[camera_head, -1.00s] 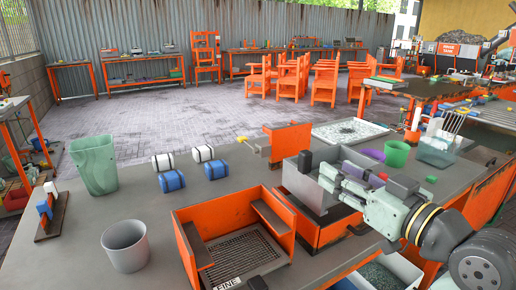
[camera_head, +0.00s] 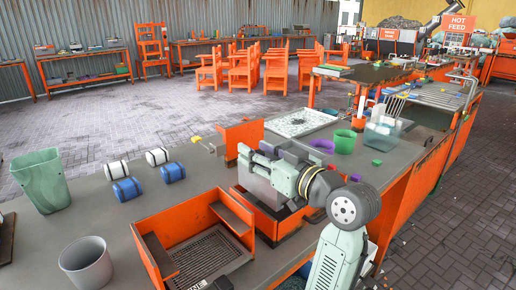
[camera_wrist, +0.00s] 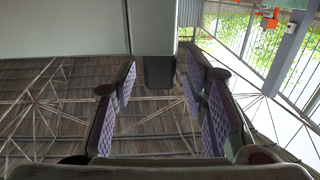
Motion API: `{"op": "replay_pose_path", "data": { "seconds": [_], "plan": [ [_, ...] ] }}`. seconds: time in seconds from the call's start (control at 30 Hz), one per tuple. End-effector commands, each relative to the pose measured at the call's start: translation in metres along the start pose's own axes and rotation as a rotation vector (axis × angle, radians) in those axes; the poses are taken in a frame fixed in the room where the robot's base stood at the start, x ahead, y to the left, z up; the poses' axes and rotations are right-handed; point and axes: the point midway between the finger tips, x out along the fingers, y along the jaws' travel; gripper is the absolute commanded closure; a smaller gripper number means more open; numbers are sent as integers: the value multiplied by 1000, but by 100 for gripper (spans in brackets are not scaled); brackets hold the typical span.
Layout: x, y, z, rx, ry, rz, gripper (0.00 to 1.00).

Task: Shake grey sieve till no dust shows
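The likely grey sieve is a grey box-like body (camera_head: 257,184) on an orange stand (camera_head: 262,219), right of centre in the head view; its inside and any dust are hidden. My gripper (camera_head: 247,156) reaches left over its upper edge, partly hidden by my wrist. In the wrist view, the gripper (camera_wrist: 160,92) is open, its purple pads apart. A narrow grey piece with a dark end (camera_wrist: 159,72), perhaps a handle, shows between or just beyond the fingers, with visible gaps at both sides. A broad pale grey surface (camera_wrist: 65,27) fills the upper left.
An orange bin with a grate (camera_head: 203,253) stands in front. A grey bucket (camera_head: 87,263), a green bin (camera_head: 42,180) and several blue and white rolls (camera_head: 127,189) are left. A speckled tray (camera_head: 300,122) and a green cup (camera_head: 345,141) are behind. Open floor lies right.

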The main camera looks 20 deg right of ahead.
Motion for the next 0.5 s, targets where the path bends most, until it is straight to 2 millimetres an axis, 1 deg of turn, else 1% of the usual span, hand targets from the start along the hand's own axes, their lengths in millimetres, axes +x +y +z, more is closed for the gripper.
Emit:
{"op": "replay_pose_path", "data": {
  "seconds": [0.27,0.5],
  "plan": [
    [1,0,0,0,1,1,60],
    [1,0,0,0,1,1,76]
  ]
}}
